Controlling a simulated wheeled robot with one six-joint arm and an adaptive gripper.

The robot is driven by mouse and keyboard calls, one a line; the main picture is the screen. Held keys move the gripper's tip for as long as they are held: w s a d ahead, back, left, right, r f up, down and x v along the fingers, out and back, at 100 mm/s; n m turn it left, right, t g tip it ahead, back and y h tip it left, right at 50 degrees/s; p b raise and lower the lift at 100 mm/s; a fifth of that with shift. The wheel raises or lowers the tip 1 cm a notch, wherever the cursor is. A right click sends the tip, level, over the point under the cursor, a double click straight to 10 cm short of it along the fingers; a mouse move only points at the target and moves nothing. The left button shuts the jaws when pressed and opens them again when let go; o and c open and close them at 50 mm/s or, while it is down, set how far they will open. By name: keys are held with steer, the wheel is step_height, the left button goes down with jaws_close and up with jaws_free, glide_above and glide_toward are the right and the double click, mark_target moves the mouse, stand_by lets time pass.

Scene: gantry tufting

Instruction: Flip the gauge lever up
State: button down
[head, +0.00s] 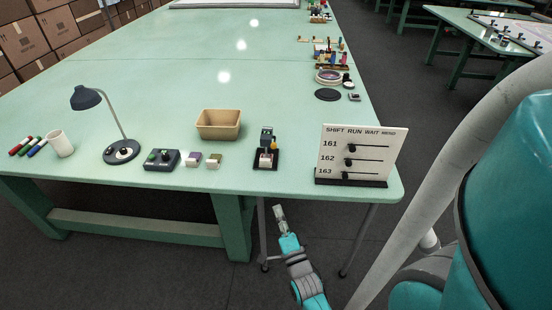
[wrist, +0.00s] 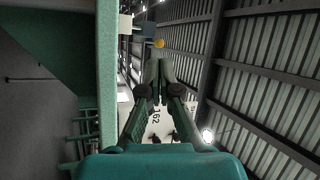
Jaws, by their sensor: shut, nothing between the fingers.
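A small device on a black base (head: 265,160) stands near the front edge of the green table, with a grey upper part and a yellow piece at its right side. It may be the gauge; its lever is too small to make out. My gripper (head: 278,210) is below and in front of the table edge, apart from the device. In the wrist view my gripper (wrist: 165,64) points upward with its fingers together and nothing between them. A yellow round thing (wrist: 159,43) shows just beyond the fingertips there.
A white slider board (head: 378,140) stands right of the device; part of it shows in the wrist view (wrist: 160,128). A tan bin (head: 219,124), a black control box (head: 161,160) and a lamp (head: 121,151) stand to the left. The table edge (head: 225,192) is above my gripper.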

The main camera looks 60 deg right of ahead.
mark_target(274, 147)
steer(key=w+d+r+m, duration=0.1)
steer(key=w+d+r, duration=0.1)
steer(key=d, duration=0.3)
steer(key=w+d+r+m+h, duration=0.1)
steer(key=w+d+r, duration=0.1)
steer(key=w+d, duration=0.2)
steer(key=w+d+r+m+h, duration=0.1)
steer(key=w+d+r, duration=0.1)
steer(key=d, duration=0.4)
steer(key=shift+w+d+r+g, duration=0.3)
steer(key=shift+w+d+r, duration=0.05)
steer(key=shift+w+r, duration=0.1)
steer(key=shift+r, duration=0.55)
steer(key=shift+w+d+r+m+g+y, duration=0.1)
steer(key=shift+d+r+m+g+y, duration=0.3)
steer(key=shift+r+g, duration=0.35)
steer(key=shift+w+d+r+m+g+y, duration=0.15)
steer(key=shift+d+r+m+g+y, duration=0.25)
steer(key=shift+r, duration=0.6)
steer(key=shift+w+d+r+m+g+y, duration=0.1)
steer(key=shift+d+r+m+g+y, duration=0.15)
steer(key=shift+r+g+y, duration=0.5)
steer(key=shift+r, duration=0.1)
